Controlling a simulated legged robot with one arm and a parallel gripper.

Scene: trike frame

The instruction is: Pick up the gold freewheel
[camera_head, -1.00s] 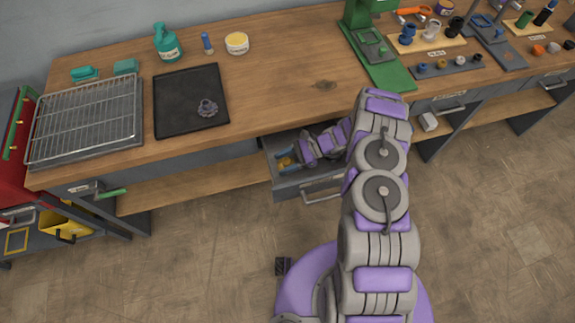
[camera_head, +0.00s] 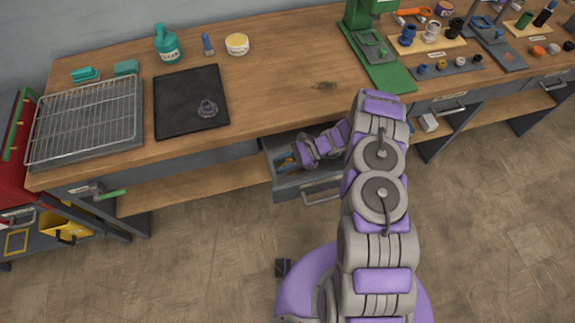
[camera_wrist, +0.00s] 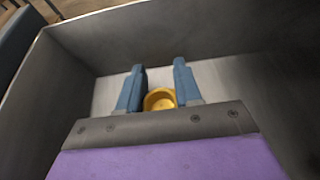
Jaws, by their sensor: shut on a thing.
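The gold freewheel (camera_wrist: 159,99) is a round, ring-like gold piece inside the open drawer (camera_head: 300,185). In the wrist view it sits between the two blue fingers of my gripper (camera_wrist: 157,88), which is shut on it. The drawer's pale floor shows behind it, and I cannot tell whether the freewheel touches that floor. In the head view my gripper (camera_head: 287,164) reaches down into the drawer, and the freewheel is mostly hidden there.
The drawer walls (camera_wrist: 230,40) rise close around my gripper. Above is the wooden bench (camera_head: 280,85) with a black tray (camera_head: 175,90) holding a dark gear-like part (camera_head: 207,108). A wire rack (camera_head: 85,120) lies to the left, and a green press (camera_head: 385,70) stands to the right.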

